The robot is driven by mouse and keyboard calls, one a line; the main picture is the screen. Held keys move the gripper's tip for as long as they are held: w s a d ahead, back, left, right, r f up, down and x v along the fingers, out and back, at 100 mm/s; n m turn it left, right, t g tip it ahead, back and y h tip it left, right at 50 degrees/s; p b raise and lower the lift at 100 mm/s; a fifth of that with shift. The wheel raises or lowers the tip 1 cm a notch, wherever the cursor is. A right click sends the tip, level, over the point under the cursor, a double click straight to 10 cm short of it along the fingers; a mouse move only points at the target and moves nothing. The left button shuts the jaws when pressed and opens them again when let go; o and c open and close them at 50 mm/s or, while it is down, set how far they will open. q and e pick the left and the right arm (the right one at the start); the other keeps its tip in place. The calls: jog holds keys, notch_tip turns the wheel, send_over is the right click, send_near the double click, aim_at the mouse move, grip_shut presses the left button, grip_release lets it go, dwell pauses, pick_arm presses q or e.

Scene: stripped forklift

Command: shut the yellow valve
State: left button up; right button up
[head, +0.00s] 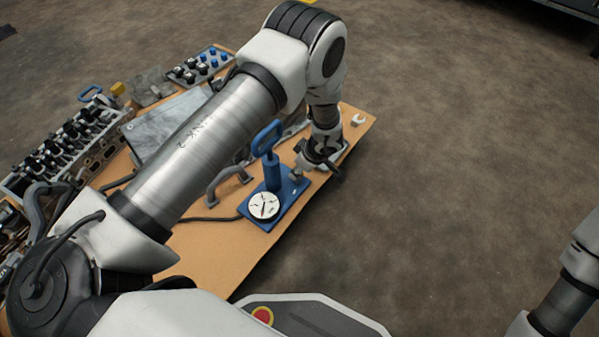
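No part that I can clearly identify as the yellow valve shows in the head view. A small yellow piece (118,89) sits at the far left of the board, too small to tell what it is. My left gripper (328,168) points down at the right end of a blue hand pump (272,178), close to its base plate. My arm and gripper hide what lies under the fingers, and I cannot tell whether they are open or shut. My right arm shows at the right edge; its gripper is out of view.
A white round gauge (263,206) sits at the front of the pump, and a blue handle (267,139) stands up from it. The wooden tabletop (215,255) also bears an engine head (75,150) and a grey metal plate (165,125). Open floor lies to the right.

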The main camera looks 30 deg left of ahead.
pick_arm(q)
grip_shut()
jog(key=shift+r, duration=0.15)
jog(key=m+p, duration=0.2)
jog(key=shift+s+r+t+p, duration=0.1)
jog(key=shift+s+t+p, duration=0.05)
jog(key=shift+t+p, duration=0.25)
jog(key=m+p, duration=0.1)
jog(key=m, duration=0.1)
jog(key=shift+m+t+h+p, duration=0.3)
jog(key=shift+m+t, duration=0.1)
jog(key=m+t+h+p, duration=0.1)
jog(key=m, duration=0.2)
jog(key=shift+s+a+p, duration=0.1)
jog(key=shift+p, duration=0.25)
jog(key=m+h+p, duration=0.1)
jog(key=m, duration=0.2)
jog(key=shift+m+t+p, duration=0.3)
jog(key=shift+t+p, duration=0.1)
jog(key=shift+a+m+h+p, duration=0.1)
jog(key=shift+m+h+p, duration=0.3)
jog(key=shift+m, duration=0.5)
jog(key=shift+f, duration=0.2)
